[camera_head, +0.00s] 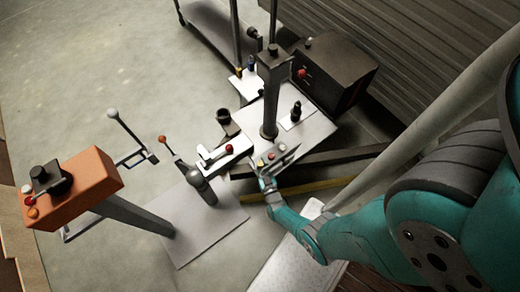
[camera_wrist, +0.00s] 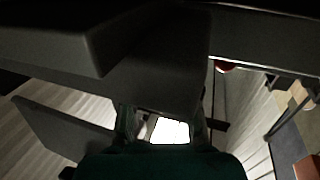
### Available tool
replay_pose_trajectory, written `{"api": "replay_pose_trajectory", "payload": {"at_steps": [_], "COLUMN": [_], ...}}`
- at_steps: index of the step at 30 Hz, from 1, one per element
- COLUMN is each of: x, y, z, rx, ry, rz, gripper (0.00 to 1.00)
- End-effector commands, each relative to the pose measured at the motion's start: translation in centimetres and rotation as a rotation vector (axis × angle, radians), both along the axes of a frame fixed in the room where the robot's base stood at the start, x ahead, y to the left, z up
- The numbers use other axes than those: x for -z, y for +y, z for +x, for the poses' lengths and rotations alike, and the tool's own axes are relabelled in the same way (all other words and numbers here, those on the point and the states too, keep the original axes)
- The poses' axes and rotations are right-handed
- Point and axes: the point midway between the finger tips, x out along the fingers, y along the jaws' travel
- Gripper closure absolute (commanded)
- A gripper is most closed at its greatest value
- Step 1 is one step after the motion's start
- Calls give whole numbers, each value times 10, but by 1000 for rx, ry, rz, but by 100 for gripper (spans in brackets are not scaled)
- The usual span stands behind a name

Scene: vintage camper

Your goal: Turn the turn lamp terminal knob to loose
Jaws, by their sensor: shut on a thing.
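My gripper (camera_head: 266,184) is at the near edge of a small panel (camera_head: 280,160) with several small coloured knobs, near the middle of the head view. In the wrist view my gripper (camera_wrist: 162,116) has its two fingers on either side of something under a large dark block (camera_wrist: 150,65). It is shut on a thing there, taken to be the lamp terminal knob. The knob itself is hidden by the fingers and the block. I cannot tell its turn angle or any marking.
A white lever box with a red knob (camera_head: 229,149) stands left of the panel. A dark post (camera_head: 270,100) rises behind it. An orange control box (camera_head: 73,187) on a stand is at the left. A dark cabinet (camera_head: 335,75) is at the back right. Open floor lies at the upper left.

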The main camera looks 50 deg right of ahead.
Motion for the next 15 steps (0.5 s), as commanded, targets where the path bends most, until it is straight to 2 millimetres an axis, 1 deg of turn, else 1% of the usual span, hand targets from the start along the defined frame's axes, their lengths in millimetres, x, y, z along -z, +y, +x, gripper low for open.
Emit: {"api": "replay_pose_trajectory", "payload": {"at_steps": [8,15], "x": [0,-1], "y": [-2,-3], "z": [0,-1], "rx": [-42,-142], "ry": [1,0], "rz": [-2,-2], "gripper": [100,100]}}
